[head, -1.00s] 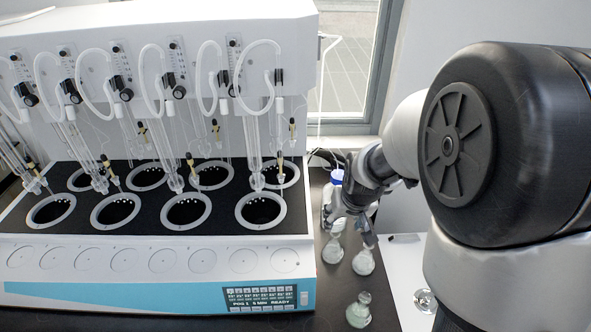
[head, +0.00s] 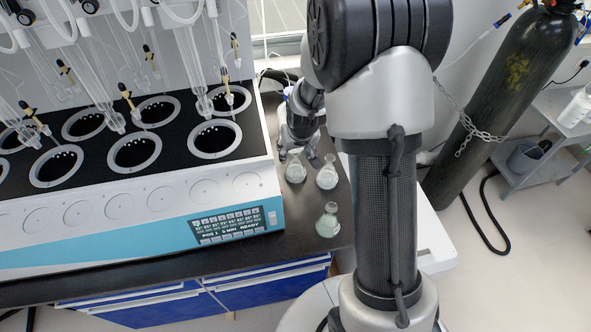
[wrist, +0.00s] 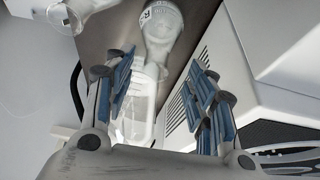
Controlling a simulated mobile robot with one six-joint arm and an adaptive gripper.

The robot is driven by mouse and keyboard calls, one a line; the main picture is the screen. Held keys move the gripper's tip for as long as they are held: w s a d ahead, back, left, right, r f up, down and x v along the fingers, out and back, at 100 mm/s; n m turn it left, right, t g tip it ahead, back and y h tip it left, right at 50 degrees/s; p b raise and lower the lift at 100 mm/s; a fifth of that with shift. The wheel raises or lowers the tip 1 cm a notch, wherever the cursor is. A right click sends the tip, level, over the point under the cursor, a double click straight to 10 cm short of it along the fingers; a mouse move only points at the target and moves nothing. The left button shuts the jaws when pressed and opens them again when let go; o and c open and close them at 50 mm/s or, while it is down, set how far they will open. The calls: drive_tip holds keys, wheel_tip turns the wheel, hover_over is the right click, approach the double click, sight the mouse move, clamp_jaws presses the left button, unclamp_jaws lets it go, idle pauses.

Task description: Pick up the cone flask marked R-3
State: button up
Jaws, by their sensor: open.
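Three cone flasks with pale contents stand on the dark bench right of the distiller in the head view: one at the back left (head: 296,171), one at the back right (head: 327,176) and one nearer the front (head: 328,221). My gripper (head: 299,152) is pointed down close to the back left flask. In the wrist view my open gripper (wrist: 161,64) has blue-padded fingers either side of a gap. A flask (wrist: 162,30) with a partly cut-off "R-" label lies just beyond the fingertips; its number is not readable. Another flask (wrist: 82,10) is cut off at upper left.
The white distiller (head: 140,215) stands close left of the flasks. A clear bottle (wrist: 138,108) shows between my fingers in the wrist view. A gas cylinder (head: 495,95) and grey shelf (head: 530,172) stand at right. The bench front (head: 285,262) is clear.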

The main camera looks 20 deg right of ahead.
sight(296, 164)
drive_tip(key=x, duration=0.1)
drive_tip(key=b+x, duration=0.1)
drive_tip(key=x, duration=0.2)
drive_tip(key=shift+w+d+f+b, duration=0.1)
drive_tip(key=shift+d+f+b, duration=0.2)
drive_tip(key=shift+b, duration=0.1)
drive_tip(key=shift+r, duration=0.1)
drive_tip(key=shift+c, duration=0.5)
clamp_jaws()
